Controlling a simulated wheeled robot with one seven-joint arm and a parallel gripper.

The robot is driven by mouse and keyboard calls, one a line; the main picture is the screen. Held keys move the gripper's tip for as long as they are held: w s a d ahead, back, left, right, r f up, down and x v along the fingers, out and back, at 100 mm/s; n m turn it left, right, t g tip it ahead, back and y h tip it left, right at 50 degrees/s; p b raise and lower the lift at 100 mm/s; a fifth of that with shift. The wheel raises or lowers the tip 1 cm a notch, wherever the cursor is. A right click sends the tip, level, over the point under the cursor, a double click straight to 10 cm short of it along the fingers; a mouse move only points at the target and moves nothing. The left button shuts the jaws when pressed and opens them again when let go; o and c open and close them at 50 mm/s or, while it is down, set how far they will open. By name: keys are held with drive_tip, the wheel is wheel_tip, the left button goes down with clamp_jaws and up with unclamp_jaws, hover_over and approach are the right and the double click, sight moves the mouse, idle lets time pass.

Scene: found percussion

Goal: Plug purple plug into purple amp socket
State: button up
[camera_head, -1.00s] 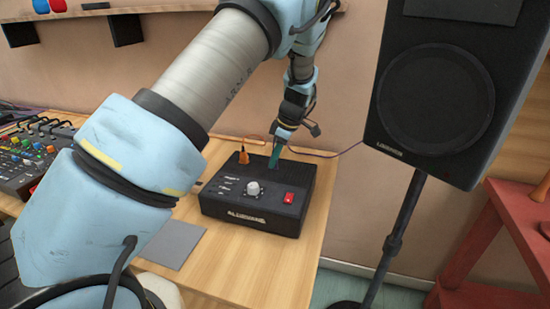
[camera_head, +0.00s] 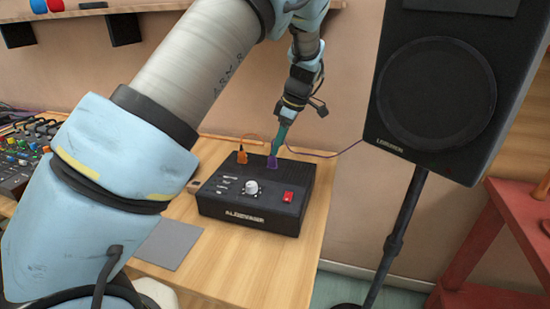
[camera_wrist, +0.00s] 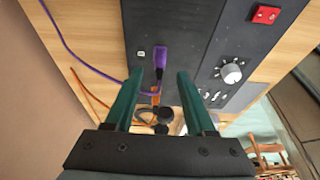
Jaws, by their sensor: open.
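The purple plug (camera_head: 272,162) stands on the top of the black amp (camera_head: 240,208), near its back edge, right of the orange plug (camera_head: 241,156). In the wrist view the purple plug (camera_wrist: 161,56) sits against the amp top (camera_wrist: 185,25), its purple cable (camera_wrist: 85,60) running left. The socket under it is hidden, so how deep it sits cannot be told. My gripper (camera_head: 277,143) is just above the purple plug. In the wrist view its teal fingers (camera_wrist: 172,75) are apart with nothing held between them; the plug lies beyond the tips.
The amp stands on a wooden table (camera_head: 230,268) with a grey pad (camera_head: 170,245) in front. A mixer (camera_head: 28,150) is at left. A large speaker (camera_head: 436,95) on a stand is at right. The wall is close behind.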

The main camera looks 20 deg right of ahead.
drive_tip(key=b+v, duration=0.1)
drive_tip(key=v, duration=0.4)
idle(0.4)
drive_tip(key=a+m+g+h, duration=0.2)
drive_tip(key=a+m, duration=0.3)
drive_tip(key=a, duration=1.7)
drive_tip(key=s+a+f+m+t, duration=0.1)
drive_tip(key=s+a+m, duration=0.5)
drive_tip(key=s+a, duration=0.6)
drive_tip(key=a+f, duration=0.1)
drive_tip(key=a, duration=0.2)
drive_tip(key=shift+a+h, duration=0.2)
drive_tip(key=shift+h, duration=0.2)
